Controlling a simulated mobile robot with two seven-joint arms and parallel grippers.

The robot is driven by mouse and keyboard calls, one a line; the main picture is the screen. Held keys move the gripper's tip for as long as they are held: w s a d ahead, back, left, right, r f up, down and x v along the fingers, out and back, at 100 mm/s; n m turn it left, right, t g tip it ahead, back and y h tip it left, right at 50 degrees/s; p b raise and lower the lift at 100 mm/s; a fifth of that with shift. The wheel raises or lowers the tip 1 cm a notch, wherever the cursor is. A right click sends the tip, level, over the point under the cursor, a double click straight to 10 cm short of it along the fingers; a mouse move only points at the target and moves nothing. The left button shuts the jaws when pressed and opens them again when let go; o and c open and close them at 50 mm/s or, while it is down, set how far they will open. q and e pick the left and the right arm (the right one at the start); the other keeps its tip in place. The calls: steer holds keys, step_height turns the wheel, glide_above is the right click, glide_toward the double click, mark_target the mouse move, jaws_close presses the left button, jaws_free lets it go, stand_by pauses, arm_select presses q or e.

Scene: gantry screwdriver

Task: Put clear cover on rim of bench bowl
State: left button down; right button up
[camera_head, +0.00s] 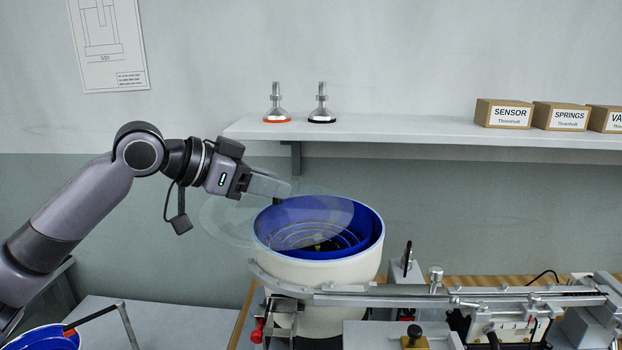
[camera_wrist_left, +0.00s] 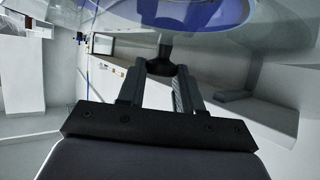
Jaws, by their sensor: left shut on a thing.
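The bench bowl (camera_head: 318,270) is a large white bowl with a blue, ridged inside, standing right of centre in the head view. The clear cover (camera_head: 228,222) is a see-through disc. It overlaps the left part of the bowl in the picture and sticks out well past its left edge, off centre. I cannot tell whether it touches the rim. My left gripper (camera_head: 280,190) is shut on the cover's dark knob, which shows between the fingers in the left wrist view (camera_wrist_left: 162,72). The cover also fills the top of that view (camera_wrist_left: 110,22). My right gripper is not in view.
A metal rail (camera_head: 400,298) and fixtures run right from the bowl's front. A second blue-lined bowl (camera_head: 45,340) is partly visible at lower left. A shelf (camera_head: 420,130) behind holds two metal fittings and labelled boxes (camera_head: 504,113).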

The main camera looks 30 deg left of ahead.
mark_target(305, 197)
arm_select(q)
steer(key=w+d, duration=0.1)
steer(key=w, duration=0.1)
steer(key=w+d+p, duration=0.1)
steer(key=w, duration=0.1)
steer(key=w+d+p, duration=0.1)
steer(key=w, duration=0.1)
steer(key=shift+d+r, duration=0.2)
steer(key=shift+d, duration=0.1)
steer(key=shift+w+d+f, duration=0.15)
steer(key=shift+w+d, duration=0.1)
steer(key=shift+w, duration=0.2)
step_height(305, 197, down, 3)
steer(key=shift+f, duration=0.2)
steer(key=shift+f, duration=0.1)
steer(key=shift+f, duration=0.55)
steer(key=c, duration=0.8)
jaws_free()
steer(key=shift+o, duration=0.2)
